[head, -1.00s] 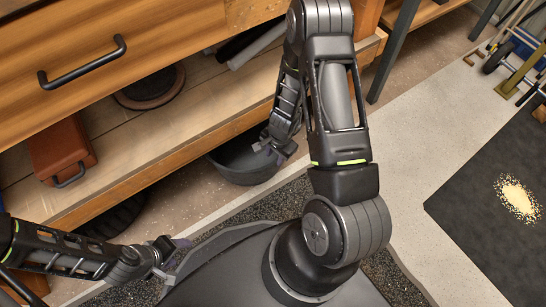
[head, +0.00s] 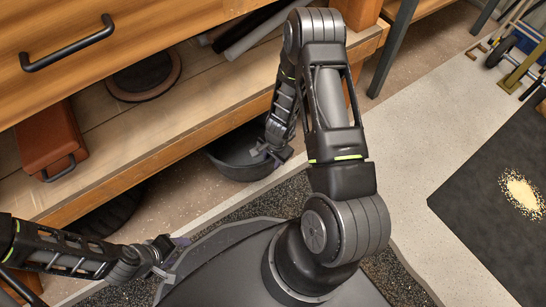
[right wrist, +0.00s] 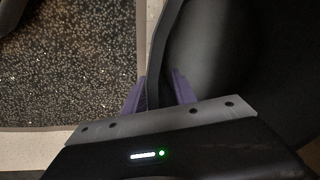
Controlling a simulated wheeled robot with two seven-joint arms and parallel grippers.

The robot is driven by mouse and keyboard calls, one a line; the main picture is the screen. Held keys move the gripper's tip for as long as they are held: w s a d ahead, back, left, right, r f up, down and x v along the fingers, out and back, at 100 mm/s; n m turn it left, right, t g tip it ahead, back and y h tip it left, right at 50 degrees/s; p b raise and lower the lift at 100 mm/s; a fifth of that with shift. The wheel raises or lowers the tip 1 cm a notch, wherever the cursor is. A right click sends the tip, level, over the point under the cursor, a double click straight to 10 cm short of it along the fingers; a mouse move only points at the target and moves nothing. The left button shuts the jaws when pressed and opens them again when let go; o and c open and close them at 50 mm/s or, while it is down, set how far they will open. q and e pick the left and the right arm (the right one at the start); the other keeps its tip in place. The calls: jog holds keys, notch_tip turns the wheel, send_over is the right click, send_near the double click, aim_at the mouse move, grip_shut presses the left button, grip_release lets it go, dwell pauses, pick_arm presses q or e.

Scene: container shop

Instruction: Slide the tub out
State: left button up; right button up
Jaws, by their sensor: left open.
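The tub (head: 243,163) is a dark grey, round, open vessel on the floor, partly under the front edge of the low shelf. My right gripper (head: 268,152) is at the tub's near right rim in the head view. In the right wrist view its purple fingers (right wrist: 158,90) stand on either side of the tub's wall (right wrist: 157,55), shut on it, with the dark inside to the right. My left gripper (head: 172,256) is open and empty at the lower left, away from the tub.
The wooden shelf (head: 150,152) overhangs the tub's far side. A reddish-brown case (head: 48,142) and a dark round disc (head: 145,76) lie on it. Speckled matting (head: 246,208) and pale floor are in front. A dark mat (head: 485,235) lies at the right.

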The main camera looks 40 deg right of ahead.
jog(key=shift+f, duration=0.1)
jog(key=shift+c, duration=0.3)
jog(key=c, duration=0.6)
grip_shut()
jog(key=shift+w, duration=0.15)
dwell(0.4)
